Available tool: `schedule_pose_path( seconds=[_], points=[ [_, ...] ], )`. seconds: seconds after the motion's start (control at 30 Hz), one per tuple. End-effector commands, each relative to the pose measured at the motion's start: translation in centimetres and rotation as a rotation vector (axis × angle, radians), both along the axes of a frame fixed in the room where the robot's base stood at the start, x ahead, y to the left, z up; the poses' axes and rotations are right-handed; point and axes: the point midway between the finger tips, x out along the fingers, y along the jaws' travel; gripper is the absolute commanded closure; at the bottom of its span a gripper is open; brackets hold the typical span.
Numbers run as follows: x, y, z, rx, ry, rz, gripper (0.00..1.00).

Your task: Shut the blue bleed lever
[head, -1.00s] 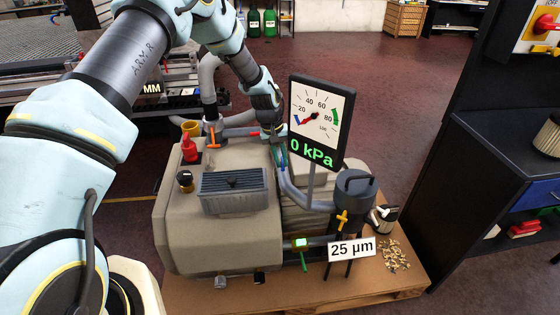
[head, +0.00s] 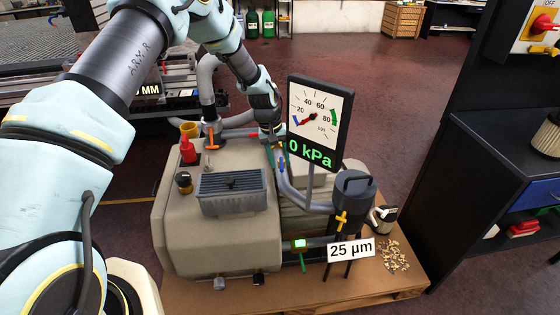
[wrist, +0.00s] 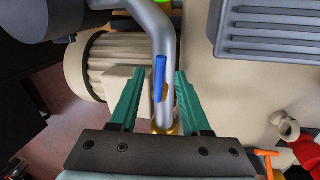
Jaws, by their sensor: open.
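The blue bleed lever (wrist: 160,78) lies nearly lengthwise along a grey pipe, above a brass fitting, in the wrist view. My gripper (wrist: 157,75) is open, with one green finger on each side of the lever and pipe. Gaps show between both fingers and the lever, so it does not appear to be gripped. In the head view my gripper (head: 275,153) reaches down behind the pump body, left of the gauge. The blue lever (head: 282,166) shows there only as a small piece by the fingers.
The gauge panel (head: 320,118) reading 0 kPa stands close right of my gripper. The beige pump (head: 215,245) carries a ribbed grey box (head: 232,195), a red part (head: 188,150) and an orange handle (head: 211,138). A dark filter canister (head: 353,192) stands at right.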

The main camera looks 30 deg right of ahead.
Motion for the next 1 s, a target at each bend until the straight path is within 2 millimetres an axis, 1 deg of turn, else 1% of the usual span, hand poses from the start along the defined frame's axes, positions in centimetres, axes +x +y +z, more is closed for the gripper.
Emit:
schedule_pose_path(
  seconds=[0.17, 0.4, 0.5, 0.6, 0.7, 0.93, 0.97, 1.0],
  points=[
    [0.4, 0.4, 2.7, -0.004, -0.004, 0.000, 0.53],
    [0.8, 1.2, 7.3, -0.003, -0.003, 0.002, 0.53],
    [1.0, 1.4, 8.7, -0.002, -0.002, 0.001, 0.53],
    [1.0, 1.6, 9.6, -0.001, -0.002, 0.000, 0.53],
    [1.0, 1.7, 10.0, -0.001, -0.001, -0.001, 0.53],
    [1.0, 1.7, 10.1, 0.000, 0.000, 0.000, 0.53],
    [1.0, 1.7, 10.1, 0.000, 0.000, 0.000, 0.54],
    [1.0, 1.7, 10.1, 0.000, 0.000, 0.002, 0.59]
  ],
)
